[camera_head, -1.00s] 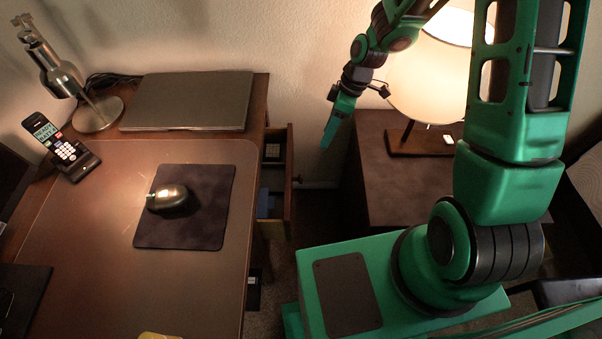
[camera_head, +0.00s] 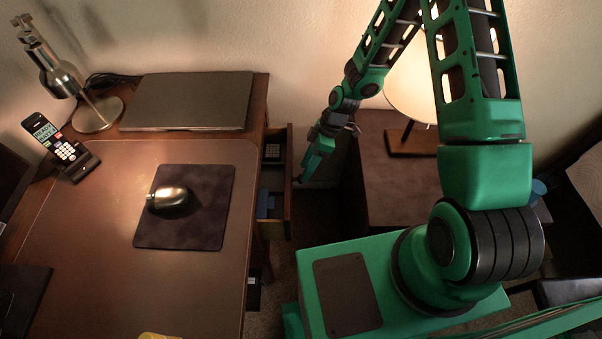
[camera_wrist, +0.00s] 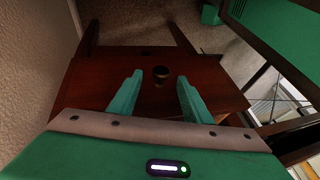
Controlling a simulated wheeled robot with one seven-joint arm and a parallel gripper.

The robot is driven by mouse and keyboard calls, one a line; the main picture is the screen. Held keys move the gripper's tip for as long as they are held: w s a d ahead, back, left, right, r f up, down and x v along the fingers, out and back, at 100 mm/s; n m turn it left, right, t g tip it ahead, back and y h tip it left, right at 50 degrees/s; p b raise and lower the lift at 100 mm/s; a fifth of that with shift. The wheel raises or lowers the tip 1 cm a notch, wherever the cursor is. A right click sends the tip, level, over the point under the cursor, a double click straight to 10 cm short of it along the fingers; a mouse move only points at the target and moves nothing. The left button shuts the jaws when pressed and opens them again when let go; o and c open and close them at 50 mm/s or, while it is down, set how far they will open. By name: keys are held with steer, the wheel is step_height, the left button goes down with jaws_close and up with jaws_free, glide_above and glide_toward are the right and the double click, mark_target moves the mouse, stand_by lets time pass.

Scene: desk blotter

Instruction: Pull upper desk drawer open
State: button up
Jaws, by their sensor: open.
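The upper desk drawer (camera_head: 288,210) sticks out from the right side of the desk in the head view, partly open, with a few small items inside. In the wrist view its reddish-brown front (camera_wrist: 90,85) fills the middle, with a dark round knob (camera_wrist: 161,76) on it. My gripper (camera_head: 304,178) is beside the drawer front in the head view. In the wrist view its two green fingers (camera_wrist: 158,90) are apart, and the knob shows between their tips. I cannot tell whether the fingers touch the knob.
The desk top (camera_head: 80,240) holds a laptop (camera_head: 190,100), a mouse (camera_head: 170,197) on a dark pad (camera_head: 205,225), a phone (camera_head: 62,148) and a metal lamp (camera_head: 95,110). A brown side table (camera_head: 395,185) with a shaded lamp (camera_head: 412,85) stands right of a narrow gap.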

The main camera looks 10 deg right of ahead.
steer(key=shift+x, duration=1.7)
jaws_close()
steer(key=shift+s+d, duration=0.15)
steer(key=shift+d, duration=0.95)
steer(key=shift+s+d, duration=0.15)
steer(key=shift+d, duration=0.95)
jaws_free()
steer(key=shift+a, duration=0.1)
